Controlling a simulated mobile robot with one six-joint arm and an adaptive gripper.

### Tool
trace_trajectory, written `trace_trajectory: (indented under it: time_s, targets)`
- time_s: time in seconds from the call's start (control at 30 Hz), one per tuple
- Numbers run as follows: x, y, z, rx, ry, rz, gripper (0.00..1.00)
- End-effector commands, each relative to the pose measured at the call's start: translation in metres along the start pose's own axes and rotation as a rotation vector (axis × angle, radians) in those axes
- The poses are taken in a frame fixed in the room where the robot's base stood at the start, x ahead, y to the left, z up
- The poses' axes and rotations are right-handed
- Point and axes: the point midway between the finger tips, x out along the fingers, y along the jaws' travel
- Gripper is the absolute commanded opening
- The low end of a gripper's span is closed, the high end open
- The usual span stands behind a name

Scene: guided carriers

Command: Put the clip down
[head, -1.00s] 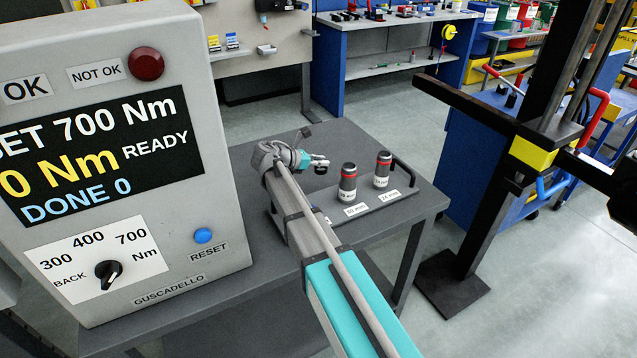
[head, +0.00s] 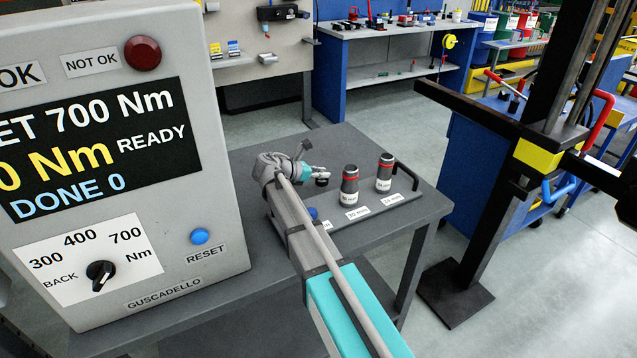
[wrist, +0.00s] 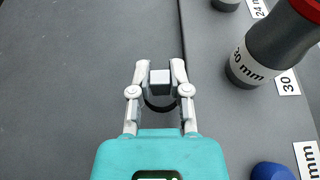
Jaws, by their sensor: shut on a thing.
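My gripper (wrist: 160,74) is shut on the clip (wrist: 160,80), a small pale grey block with a dark curved band below it. In the wrist view the clip is over bare dark grey table (wrist: 75,75), left of the rack plate's edge. I cannot tell whether it touches the surface. In the head view my gripper (head: 314,172) is over the table (head: 345,140), left of the sockets, and the clip (head: 322,181) is a small dark shape at its tips.
The 30 mm socket (head: 350,186) and the 24 mm socket (head: 384,173) stand upright on the labelled plate (head: 375,207). A blue-topped piece (wrist: 272,171) is close by on the right. The grey controller box (head: 190,100) stands left of my arm and reads "READY".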

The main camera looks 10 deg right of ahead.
Motion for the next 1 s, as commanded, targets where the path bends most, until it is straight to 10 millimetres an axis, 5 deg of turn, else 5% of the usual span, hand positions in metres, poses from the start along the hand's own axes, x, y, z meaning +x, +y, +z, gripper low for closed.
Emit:
trace_trajectory:
  time_s: [0.23, 0.83, 0.87, 1.0]
  targets:
    - [0.009, 0.000, -0.020, 0.000, 0.000, -0.001, 0.00]
    - [0.012, -0.001, -0.025, 0.001, 0.000, -0.002, 0.00]
    - [0.011, -0.001, -0.024, 0.001, 0.000, -0.002, 0.27]
    - [0.011, -0.001, -0.023, 0.001, 0.000, -0.002, 0.53]
